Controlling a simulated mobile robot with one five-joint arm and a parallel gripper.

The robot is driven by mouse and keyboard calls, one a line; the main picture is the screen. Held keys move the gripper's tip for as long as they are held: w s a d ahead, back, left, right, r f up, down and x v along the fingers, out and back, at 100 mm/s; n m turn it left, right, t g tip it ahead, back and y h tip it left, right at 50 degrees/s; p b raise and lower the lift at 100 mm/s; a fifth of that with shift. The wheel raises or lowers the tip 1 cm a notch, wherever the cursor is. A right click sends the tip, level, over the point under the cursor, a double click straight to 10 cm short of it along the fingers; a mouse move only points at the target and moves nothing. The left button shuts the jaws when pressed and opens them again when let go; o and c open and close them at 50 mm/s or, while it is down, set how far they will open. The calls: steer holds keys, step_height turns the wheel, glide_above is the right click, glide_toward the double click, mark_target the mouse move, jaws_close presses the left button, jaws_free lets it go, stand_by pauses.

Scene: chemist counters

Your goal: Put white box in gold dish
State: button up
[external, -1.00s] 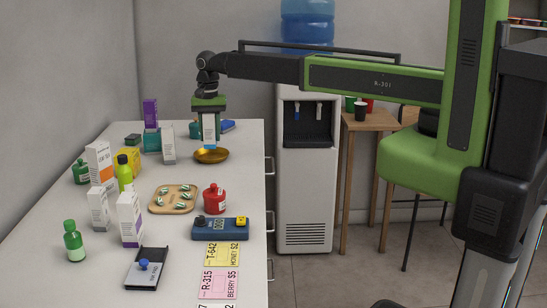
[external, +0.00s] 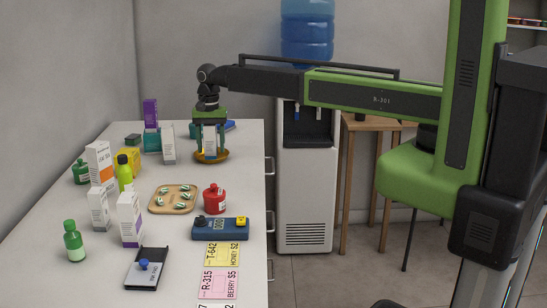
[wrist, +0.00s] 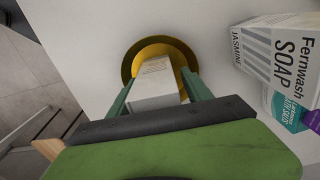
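The white box (external: 210,143) stands upright in the gold dish (external: 223,156) at the far right part of the counter. My gripper (external: 210,150) points down over the dish with one finger on each side of the box. The fingers are apart and gaps show between them and the box, so my gripper is open. In the wrist view the white box (wrist: 154,84) sits between the two green fingers, with the gold dish (wrist: 130,62) around its far end. The box's base is partly hidden by the dish rim.
A white-and-grey soap box (external: 168,144) stands left of the dish, with a teal box (external: 152,141) behind it. A red bottle (external: 214,199) and a wooden tray (external: 155,205) with capsules are nearer. The counter's right edge lies close to the dish.

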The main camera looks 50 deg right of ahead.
steer(key=shift+r, duration=0.1)
step_height(320, 180, up, 12)
steer(key=p, duration=1.2)
steer(key=shift+r+p, duration=0.2)
steer(key=shift+p, duration=0.1)
steer(key=s+d+n, duration=0.9)
steer(key=s+d, duration=1)
steer(key=shift+d+f, duration=0.15)
steer(key=shift+d, duration=0.2)
